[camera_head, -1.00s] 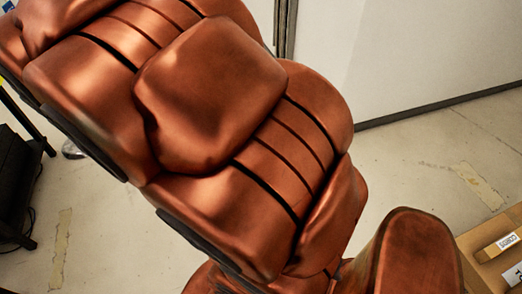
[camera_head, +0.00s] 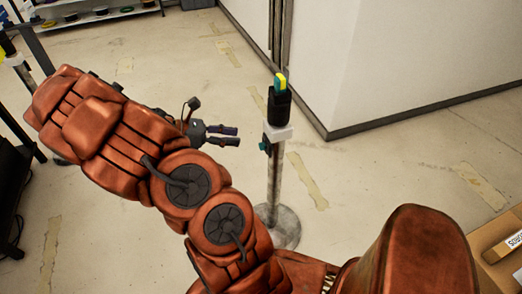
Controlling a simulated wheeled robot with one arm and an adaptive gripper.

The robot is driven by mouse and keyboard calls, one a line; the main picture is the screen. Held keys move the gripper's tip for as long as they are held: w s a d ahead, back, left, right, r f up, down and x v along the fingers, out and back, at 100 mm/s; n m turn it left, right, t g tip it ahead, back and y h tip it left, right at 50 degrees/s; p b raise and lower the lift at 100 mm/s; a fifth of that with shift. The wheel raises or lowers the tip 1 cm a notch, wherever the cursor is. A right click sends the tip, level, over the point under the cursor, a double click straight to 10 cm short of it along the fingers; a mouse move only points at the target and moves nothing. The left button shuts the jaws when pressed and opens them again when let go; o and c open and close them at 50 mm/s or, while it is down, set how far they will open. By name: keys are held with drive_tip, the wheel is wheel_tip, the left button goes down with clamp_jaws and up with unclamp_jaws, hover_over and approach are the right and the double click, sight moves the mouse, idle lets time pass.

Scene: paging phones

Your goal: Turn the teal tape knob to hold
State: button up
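A post (camera_head: 274,190) with a round metal base stands right of centre in the head view. A black holder (camera_head: 279,107) sits at its top on a white block (camera_head: 280,132), with a yellow and teal piece (camera_head: 281,83) above it. A small teal part (camera_head: 265,147) shows on the post's left side, just below the white block; it is too small to tell whether this is the tape knob or how it is turned. My gripper (camera_head: 237,136) is left of the post, apart from it, its two dark fingers pointing right with an empty gap between them.
A white wall panel (camera_head: 400,60) with a dark base strip stands behind and right of the post. A cardboard box (camera_head: 505,262) is at the right edge. A shelf (camera_head: 95,16) is at the back left. Dark equipment stands at the left edge. Bare floor surrounds the post.

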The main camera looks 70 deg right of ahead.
drive_tip(key=w+d+f+n+g+h+b, duration=0.1)
drive_tip(key=d+f+n+h+b, duration=0.1)
drive_tip(key=d+f+n, duration=0.5)
drive_tip(key=n+h+b, duration=0.2)
drive_tip(key=n, duration=0.1)
approach(261, 145)
drive_tip(key=x, duration=0.2)
drive_tip(key=shift+f+p+x, duration=0.15)
drive_tip(key=shift+f+x, duration=0.05)
drive_tip(key=shift+x, duration=1.8)
drive_tip(key=shift+f+p+x, duration=0.15)
drive_tip(key=shift+f+x, duration=0.05)
drive_tip(key=shift+x, duration=1.8)
clamp_jaws()
